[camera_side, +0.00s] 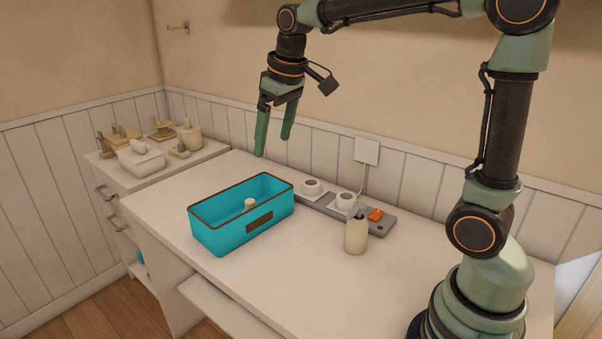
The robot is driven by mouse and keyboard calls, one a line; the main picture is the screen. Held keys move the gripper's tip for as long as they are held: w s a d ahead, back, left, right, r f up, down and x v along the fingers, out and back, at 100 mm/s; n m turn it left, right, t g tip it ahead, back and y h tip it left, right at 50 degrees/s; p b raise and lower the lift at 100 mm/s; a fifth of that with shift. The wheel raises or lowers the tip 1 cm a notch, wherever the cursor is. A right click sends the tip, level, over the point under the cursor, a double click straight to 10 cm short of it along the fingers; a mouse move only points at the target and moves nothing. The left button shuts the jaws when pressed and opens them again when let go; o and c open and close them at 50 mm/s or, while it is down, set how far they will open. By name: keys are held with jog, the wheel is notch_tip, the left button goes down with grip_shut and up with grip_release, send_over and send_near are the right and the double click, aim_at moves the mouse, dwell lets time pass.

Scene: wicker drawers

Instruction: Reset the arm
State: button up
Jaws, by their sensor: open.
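My gripper (272,146) hangs in the air above the back part of the white table (330,290), fingers pointing down. Its green fingers are apart and nothing is between them. In the picture it is just above the turquoise bin (217,239); it does not touch it. My arm reaches across from its base at the right end of the table, with its upper link raised high.
The bin holds a small pale object (250,204). A cream bottle (356,236) stands beside a grey power strip (376,219) with white plugs and an orange switch. A drawer cabinet (180,165) with several items is at the left. The table's front is clear.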

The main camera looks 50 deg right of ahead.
jog(key=s+a+f+m+t, duration=0.1)
jog(key=s+a+f+t, duration=0.1)
jog(key=s, duration=1.1)
jog(key=shift+f, duration=0.85)
jog(key=shift+s, duration=0.1)
